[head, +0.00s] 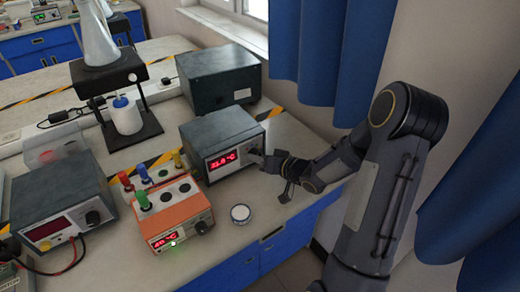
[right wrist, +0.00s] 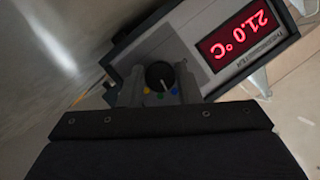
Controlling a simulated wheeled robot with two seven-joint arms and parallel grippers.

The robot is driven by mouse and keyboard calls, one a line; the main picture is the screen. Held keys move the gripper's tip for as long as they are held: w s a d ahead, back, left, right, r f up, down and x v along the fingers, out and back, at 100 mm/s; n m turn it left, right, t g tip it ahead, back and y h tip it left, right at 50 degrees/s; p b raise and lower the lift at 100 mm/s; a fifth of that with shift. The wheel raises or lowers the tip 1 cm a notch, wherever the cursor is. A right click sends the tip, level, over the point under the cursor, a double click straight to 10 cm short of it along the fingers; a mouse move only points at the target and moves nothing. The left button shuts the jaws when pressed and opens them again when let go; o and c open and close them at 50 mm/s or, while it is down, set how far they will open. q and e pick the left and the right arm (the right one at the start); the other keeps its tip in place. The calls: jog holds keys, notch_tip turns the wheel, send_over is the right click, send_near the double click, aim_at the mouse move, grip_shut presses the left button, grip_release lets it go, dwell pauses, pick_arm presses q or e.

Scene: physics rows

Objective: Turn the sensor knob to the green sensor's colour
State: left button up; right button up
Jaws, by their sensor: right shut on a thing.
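The dark grey meter box (head: 222,130) has a red display (head: 222,160) reading about 21.0 °C. In the right wrist view its black knob (right wrist: 159,75) sits between my fingers, with yellow, green and blue dots around its edge. A pale pointer mark shows at the knob's right side; which colour it points at is unclear. My right gripper (head: 262,160) is shut on the knob and hides it in the head view. The orange block (head: 172,212) holds coloured-handled probes: red, blue, yellow and a green one (head: 142,200). My left gripper is not in view.
A second meter (head: 60,200) with cables stands at the left. A dark box (head: 220,75) stands behind, near the window. A small round white-topped dish (head: 240,213) lies near the bench's front edge. A stand with a flask (head: 125,115) is at the back left.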

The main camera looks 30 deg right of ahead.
jog(key=shift+d+m+y+p, duration=0.1)
jog(key=shift+m+y+p, duration=0.5)
jog(key=shift+m+p, duration=0.4)
jog(key=shift+m+t+y+p, duration=0.5)
jog(key=shift+m+y+p, duration=0.15)
jog(key=shift+m, duration=0.45)
jog(key=o, duration=1)
jog(key=shift+f, duration=0.1)
jog(key=shift+c, duration=0.2)
jog(key=v, duration=0.8)
jog(key=shift+w+b, duration=0.1)
jog(key=shift+b, duration=0.25)
